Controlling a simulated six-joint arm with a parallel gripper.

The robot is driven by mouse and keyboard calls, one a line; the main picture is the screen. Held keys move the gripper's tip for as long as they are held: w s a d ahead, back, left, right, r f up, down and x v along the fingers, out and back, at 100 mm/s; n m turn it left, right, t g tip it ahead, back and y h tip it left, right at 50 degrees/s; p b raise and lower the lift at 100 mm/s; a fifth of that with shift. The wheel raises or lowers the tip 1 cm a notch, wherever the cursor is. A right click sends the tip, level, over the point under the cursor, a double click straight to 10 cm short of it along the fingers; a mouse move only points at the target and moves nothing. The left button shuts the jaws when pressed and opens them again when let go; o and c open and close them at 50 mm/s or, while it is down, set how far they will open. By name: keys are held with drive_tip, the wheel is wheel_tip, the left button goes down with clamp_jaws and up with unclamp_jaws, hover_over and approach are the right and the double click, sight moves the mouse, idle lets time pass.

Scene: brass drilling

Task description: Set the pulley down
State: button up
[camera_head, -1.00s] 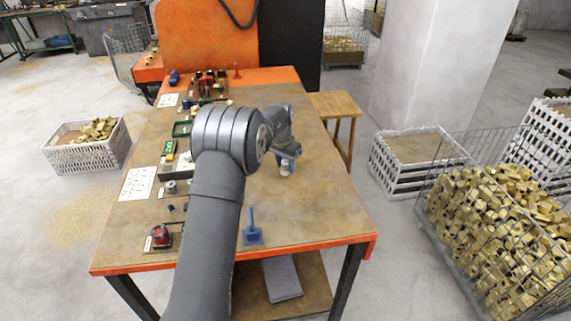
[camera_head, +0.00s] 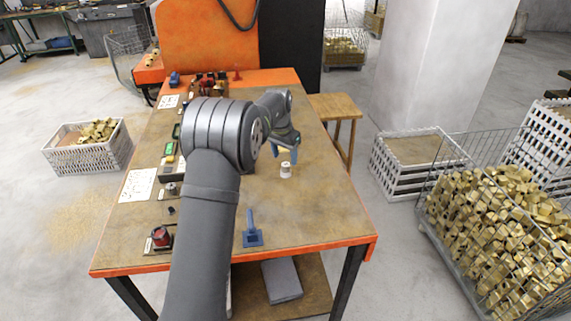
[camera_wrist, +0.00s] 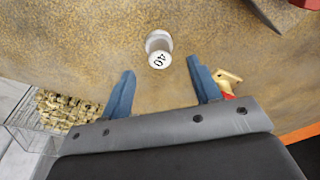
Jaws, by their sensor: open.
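The pulley (camera_head: 286,170) is a small pale cylinder standing upright on the brown table top, right of my arm. In the head view my gripper (camera_head: 286,153) is above and behind the pulley, partly hidden by my wrist.
A blue stand (camera_head: 252,236) is near the front edge. Trays and small parts line the left side, with a red-topped item (camera_head: 160,237) at front left. A wooden stool (camera_head: 338,120) stands right of the table.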

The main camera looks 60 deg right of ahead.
sight(285, 165)
wheel_tip(285, 165, up, 7)
drive_tip(key=a, duration=0.1)
drive_tip(key=shift+f, duration=0.15)
drive_tip(key=f, duration=0.4)
drive_tip(key=d+f, duration=0.1)
drive_tip(key=f, duration=0.7)
drive_tip(key=shift+d+f, duration=0.35)
drive_tip(key=shift+d, duration=0.05)
wheel_tip(285, 165, up, 3)
drive_tip(key=shift+r, duration=0.65)
